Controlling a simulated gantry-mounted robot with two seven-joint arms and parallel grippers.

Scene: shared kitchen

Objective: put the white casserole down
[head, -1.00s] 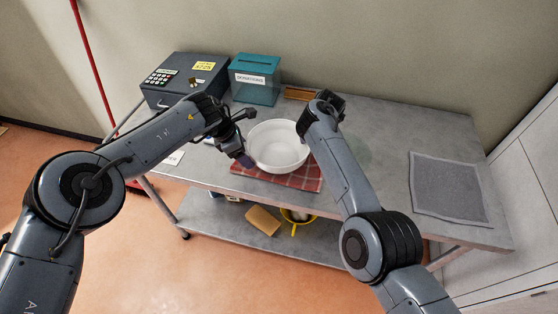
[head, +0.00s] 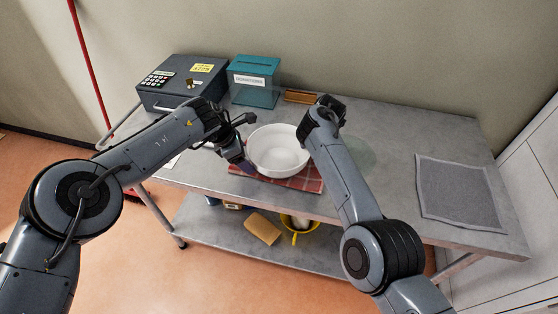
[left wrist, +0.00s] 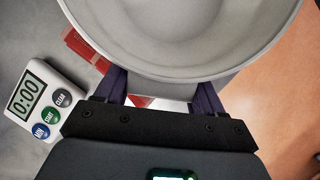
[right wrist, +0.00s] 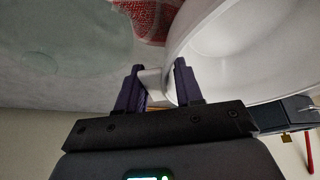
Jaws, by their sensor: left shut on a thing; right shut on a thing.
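The white casserole (head: 278,150) is empty and roughly level over a red checked cloth (head: 312,181) on the grey table; I cannot tell whether it touches the cloth. My left gripper (head: 243,160) is at its left side, shut on a handle mostly hidden beneath the rim in the left wrist view (left wrist: 160,97). My right gripper is at the far right side, largely hidden by my arm in the head view. In the right wrist view this gripper (right wrist: 160,82) is shut on the casserole's small white handle (right wrist: 152,84).
A dark cash box (head: 182,82) and a teal donations box (head: 254,81) stand at the back left. A white timer (left wrist: 40,100) lies near the left gripper. A grey mat (head: 460,193) lies at the right. A yellow colander (head: 300,224) is on the lower shelf.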

